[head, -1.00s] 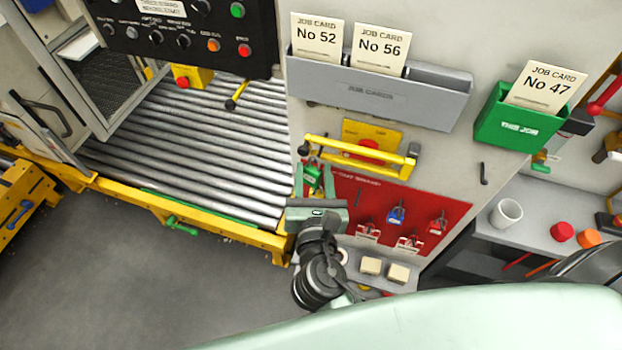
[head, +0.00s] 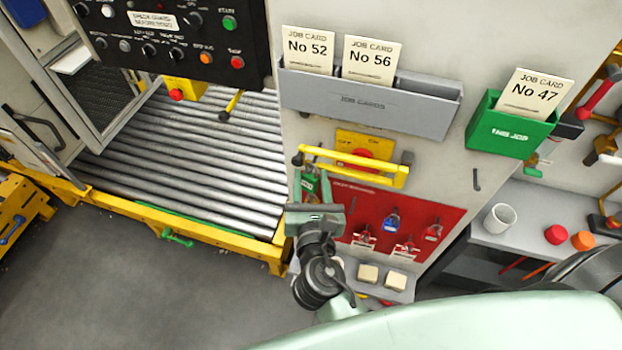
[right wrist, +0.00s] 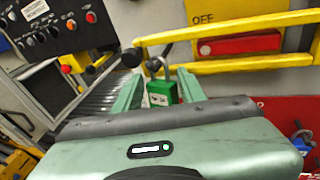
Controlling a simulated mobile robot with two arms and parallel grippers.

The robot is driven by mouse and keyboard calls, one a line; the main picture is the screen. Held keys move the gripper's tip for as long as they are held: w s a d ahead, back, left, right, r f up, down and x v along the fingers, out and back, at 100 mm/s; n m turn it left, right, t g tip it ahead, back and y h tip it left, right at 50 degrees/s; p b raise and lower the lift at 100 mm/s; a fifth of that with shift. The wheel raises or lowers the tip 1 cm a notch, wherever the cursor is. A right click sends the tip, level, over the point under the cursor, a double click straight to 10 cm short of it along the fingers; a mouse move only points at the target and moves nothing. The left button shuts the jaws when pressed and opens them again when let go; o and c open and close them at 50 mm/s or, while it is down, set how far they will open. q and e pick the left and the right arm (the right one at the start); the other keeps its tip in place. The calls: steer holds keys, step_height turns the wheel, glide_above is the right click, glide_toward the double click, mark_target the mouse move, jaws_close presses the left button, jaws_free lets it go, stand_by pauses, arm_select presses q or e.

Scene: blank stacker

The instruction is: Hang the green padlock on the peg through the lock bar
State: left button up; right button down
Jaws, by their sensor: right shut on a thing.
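The green padlock (head: 308,184) is held between the fingers of my right gripper (head: 309,189), just below the left end of the yellow lock bar (head: 350,167). My left gripper is not in view.
Behind the bar is a yellow plate with a red switch handle (right wrist: 240,45). A red board (head: 440,217) with blue and red padlocks hangs below. A grey job card holder (head: 370,97) is above. The roller conveyor (head: 190,155) lies to the left.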

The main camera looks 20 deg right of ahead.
steer(key=c, duration=0.7)
jaws_free()
steer(key=shift+c, duration=0.2)
